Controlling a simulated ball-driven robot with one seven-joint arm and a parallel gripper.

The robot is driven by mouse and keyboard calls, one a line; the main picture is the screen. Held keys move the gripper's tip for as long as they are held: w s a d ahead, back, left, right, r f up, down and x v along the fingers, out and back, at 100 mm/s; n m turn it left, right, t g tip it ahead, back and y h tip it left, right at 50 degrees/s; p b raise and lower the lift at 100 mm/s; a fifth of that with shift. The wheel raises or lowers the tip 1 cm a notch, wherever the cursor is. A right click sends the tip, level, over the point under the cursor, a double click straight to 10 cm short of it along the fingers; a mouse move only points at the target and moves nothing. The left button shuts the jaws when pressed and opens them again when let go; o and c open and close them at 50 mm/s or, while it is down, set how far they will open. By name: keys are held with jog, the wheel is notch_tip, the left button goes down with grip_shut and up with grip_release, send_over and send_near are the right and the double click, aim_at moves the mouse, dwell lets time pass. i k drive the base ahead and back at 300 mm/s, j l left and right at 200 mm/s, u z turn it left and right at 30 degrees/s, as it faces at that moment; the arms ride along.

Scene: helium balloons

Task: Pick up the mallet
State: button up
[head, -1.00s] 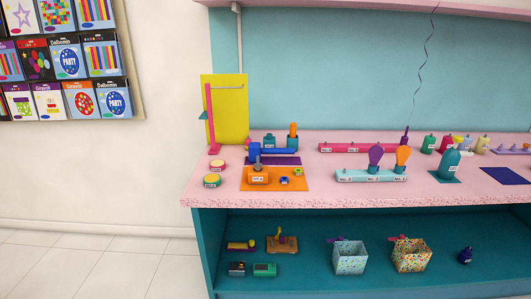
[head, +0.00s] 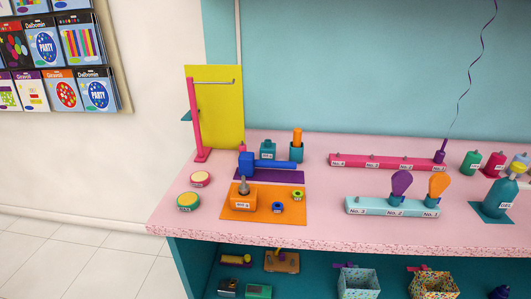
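A blue mallet-shaped tool (head: 272,165) lies on a purple mat (head: 290,177) on the pink counter, left of the middle in the head view. Its thick block end is at the left and its longer bar points right. A grey-tipped piece on an orange block (head: 243,203) stands just in front of the block end. My gripper is not in view.
An orange mat (head: 262,217) with small rings lies in front. A pink stand (head: 192,120) and yellow board (head: 226,95) rise behind left. A teal cup (head: 296,153) stands behind. A light-blue rack (head: 370,207) is to the right. Bare counter (head: 326,195) lies between.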

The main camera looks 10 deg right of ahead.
aim_at(247, 164)
jog(key=i+j+z, duration=0.1)
jog(key=i+j, duration=0.2)
jog(key=i, duration=0.15)
jog(key=i+j+z, duration=0.15)
jog(key=i+j, duration=0.15)
jog(key=i, duration=0.1)
